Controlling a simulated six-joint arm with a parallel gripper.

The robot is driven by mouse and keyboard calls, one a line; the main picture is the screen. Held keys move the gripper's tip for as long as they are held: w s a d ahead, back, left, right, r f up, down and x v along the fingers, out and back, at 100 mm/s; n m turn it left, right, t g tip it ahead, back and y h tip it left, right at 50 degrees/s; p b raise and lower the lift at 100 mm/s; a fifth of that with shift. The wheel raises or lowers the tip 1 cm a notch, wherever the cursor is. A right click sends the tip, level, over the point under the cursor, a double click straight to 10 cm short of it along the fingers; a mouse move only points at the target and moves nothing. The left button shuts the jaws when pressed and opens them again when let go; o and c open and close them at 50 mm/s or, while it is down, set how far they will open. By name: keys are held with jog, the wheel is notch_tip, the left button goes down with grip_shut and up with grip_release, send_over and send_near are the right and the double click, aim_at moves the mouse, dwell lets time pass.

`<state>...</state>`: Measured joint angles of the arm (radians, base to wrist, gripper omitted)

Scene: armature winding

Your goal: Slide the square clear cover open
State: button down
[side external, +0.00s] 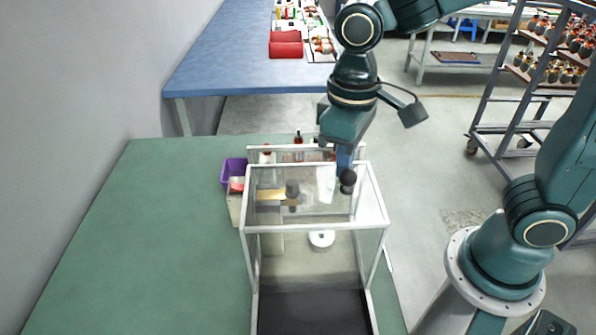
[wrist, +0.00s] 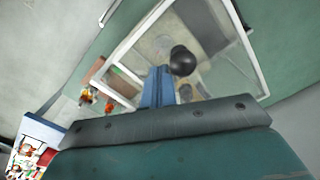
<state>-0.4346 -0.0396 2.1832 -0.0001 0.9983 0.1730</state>
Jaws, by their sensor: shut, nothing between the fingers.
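The square clear cover (side external: 322,208) is a see-through pane in a white frame, lying flat on top of a clear-walled box (side external: 384,250). In the wrist view the pane (wrist: 218,42) fills the upper middle. A round black knob (side external: 348,181) stands near the cover's back right corner; it also shows in the wrist view (wrist: 182,60). My gripper (side external: 344,166) points down just behind the knob, with blue fingers shut and empty. In the wrist view the fingertips (wrist: 158,76) are close beside the knob. I cannot tell whether they touch it.
Inside the box are a white round part (side external: 321,239) and a dark floor (side external: 312,312). A purple bin (side external: 233,170) and several small bottles stand behind and left of it. The green table (side external: 150,240) is clear on the left. A wall runs along the far left.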

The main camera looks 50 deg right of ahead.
aim_at(352, 215)
jog(key=shift+s+a, duration=2.9)
jog(key=shift+r, duration=0.15)
jog(key=shift+w+d+r, duration=0.15)
jog(key=shift+r, duration=1.45)
jog(key=shift+w+d+r, duration=0.15)
jog(key=shift+r, duration=0.5)
jog(key=shift+w+d+r, duration=0.15)
jog(key=shift+r, duration=0.55)
jog(key=shift+w+d+r, duration=0.15)
jog(key=shift+r, duration=0.5)
